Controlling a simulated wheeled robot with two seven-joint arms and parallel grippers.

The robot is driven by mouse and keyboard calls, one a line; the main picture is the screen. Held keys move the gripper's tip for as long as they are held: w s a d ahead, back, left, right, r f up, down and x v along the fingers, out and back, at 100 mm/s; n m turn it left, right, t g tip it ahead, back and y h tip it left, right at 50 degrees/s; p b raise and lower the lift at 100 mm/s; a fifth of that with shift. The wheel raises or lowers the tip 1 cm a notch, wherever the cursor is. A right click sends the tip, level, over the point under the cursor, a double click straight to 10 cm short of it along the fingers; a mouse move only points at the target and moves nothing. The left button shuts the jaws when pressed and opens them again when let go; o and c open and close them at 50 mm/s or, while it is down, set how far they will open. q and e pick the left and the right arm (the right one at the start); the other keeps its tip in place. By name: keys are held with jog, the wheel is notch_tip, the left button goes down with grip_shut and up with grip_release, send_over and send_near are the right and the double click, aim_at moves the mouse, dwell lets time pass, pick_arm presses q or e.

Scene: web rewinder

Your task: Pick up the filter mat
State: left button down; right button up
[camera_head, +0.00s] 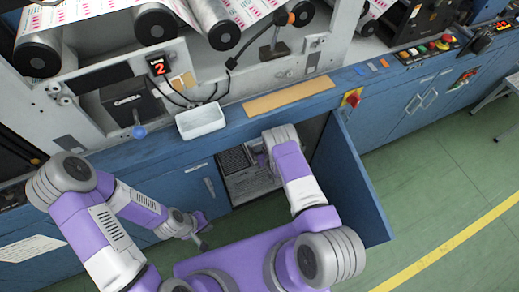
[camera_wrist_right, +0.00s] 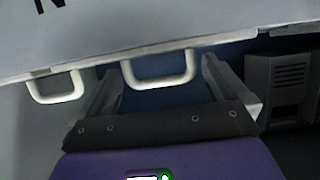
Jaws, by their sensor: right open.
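My right arm reaches into an open blue cabinet, and its gripper (camera_head: 262,158) is mostly hidden there by my own wrist in the head view. In the right wrist view, my right gripper (camera_wrist_right: 163,82) is open, with its two fingers apart. A pale looped handle (camera_wrist_right: 160,82) lies between the fingers, below the edge of a light grey panel (camera_wrist_right: 130,30). I cannot tell if the fingers touch it. The filter mat is not clearly identifiable; a dark grille (camera_head: 235,160) shows inside the cabinet. My left gripper (camera_head: 204,238) hangs outside, in front of the cabinets; its jaws are unclear.
The open cabinet door (camera_head: 352,180) stands to the right of my right arm. A second pale handle (camera_wrist_right: 55,88) is left of the fingers. A dark slotted box (camera_wrist_right: 280,85) is at right. A white tray (camera_head: 201,121) sits on the ledge. Green floor is free at right.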

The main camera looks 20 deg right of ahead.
jog(key=c, duration=0.9)
jog(key=shift+r, duration=0.1)
